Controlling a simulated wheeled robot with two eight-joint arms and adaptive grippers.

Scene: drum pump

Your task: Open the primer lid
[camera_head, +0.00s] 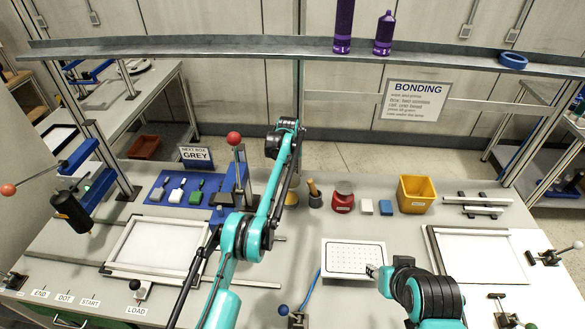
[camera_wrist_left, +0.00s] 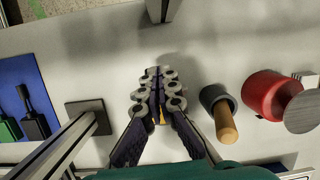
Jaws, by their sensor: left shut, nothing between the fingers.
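The red pot (camera_head: 343,203) stands upright in the middle of the bench in the head view, with a grey round lid (camera_head: 344,187) at its top. In the left wrist view the red pot (camera_wrist_left: 266,94) and its grey lid (camera_wrist_left: 304,112) are at the right edge. My left gripper (camera_wrist_left: 158,82) is shut and empty, to the left of the pot, with a mortar and pestle between them. In the head view my left forearm hides most of that gripper. My right gripper (camera_head: 371,271) is low over the white dotted plate's right edge; its fingers are too small to judge.
The grey mortar (camera_wrist_left: 217,98) with its wooden pestle (camera_wrist_left: 227,128) stands close to the pot. A white block (camera_head: 366,207), a blue block (camera_head: 385,207) and a yellow bin (camera_head: 416,195) are to the pot's right. The white dotted plate (camera_head: 340,273) lies in front.

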